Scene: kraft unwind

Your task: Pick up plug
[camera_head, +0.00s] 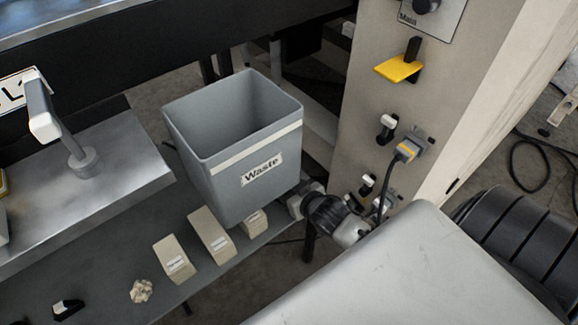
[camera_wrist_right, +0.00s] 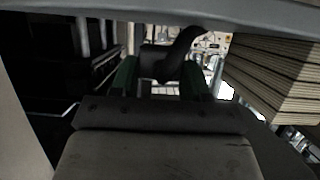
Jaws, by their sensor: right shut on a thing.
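In the right wrist view, my right gripper (camera_wrist_right: 158,84) has its two green-sided fingers closed around a dark plug (camera_wrist_right: 153,62). A thick black cable curves up and right from it. In the head view, my right gripper (camera_head: 303,199) is beside the lower right of the waste bin, partly hidden; the held plug cannot be made out there. Another grey plug with a yellow stripe (camera_head: 410,147) sits in the upper socket of the beige column, its black cable hanging down. A lower socket (camera_head: 388,200) is partly hidden by my arm. My left gripper is not in view.
The grey waste bin (camera_head: 225,160) stands close to my right gripper. The beige column (camera_head: 440,85) carries a yellow handle (camera_head: 399,69) and switches. Several small beige boxes (camera_head: 209,233) and a crumpled piece (camera_head: 140,291) lie on the grey table (camera_head: 120,240).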

